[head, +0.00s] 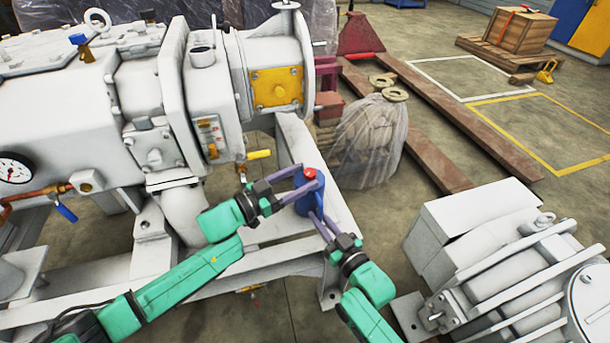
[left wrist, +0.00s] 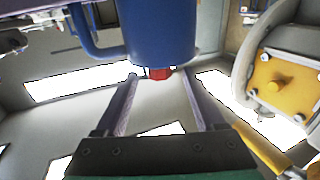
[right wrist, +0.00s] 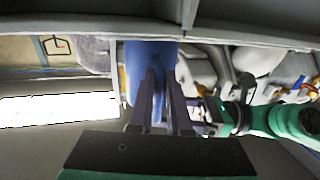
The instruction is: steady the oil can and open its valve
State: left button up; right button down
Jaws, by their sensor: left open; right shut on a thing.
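The blue oil can (head: 309,203) stands on the white frame, with a red valve cap (head: 310,172) on top. My left gripper (head: 312,182) is open at the top of the can. In the left wrist view its fingers lie on either side of the red cap (left wrist: 160,73), with gaps between, and the can's body (left wrist: 160,32) and blue handle (left wrist: 84,32) show. My right gripper (head: 320,218) is shut on the oil can from the near right side. In the right wrist view its fingers are close together before the blue body (right wrist: 136,62), apparently at the handle, which they partly hide.
A large white vacuum pump (head: 215,75) with a yellow-handled valve (head: 258,154) stands close behind and left of my left gripper. Another white machine (head: 490,250) stands at right. A plastic-wrapped bundle (head: 368,140) is on the floor behind the can.

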pick_arm(q)
jog(key=shift+x, duration=0.9)
grip_shut()
jog(key=shift+s, duration=0.1)
jog(key=shift+d, duration=0.1)
jog(key=shift+s+d+n+t+y, duration=0.1)
jog(key=shift+d+n+t+y, duration=0.1)
jog(key=shift+n+t+y, duration=0.3)
jog(key=shift+s+d+r+n+t+y, duration=0.1)
jog(key=shift+n+t+y, duration=0.8)
jog(key=shift+t, duration=0.2)
jog(key=shift+n+t+y, duration=1.2)
jog(key=shift+n+y, duration=0.2)
jog(key=shift+y, duration=0.6)
jog(key=shift+n+y, duration=0.3)
jog(key=shift+y, duration=0.1)
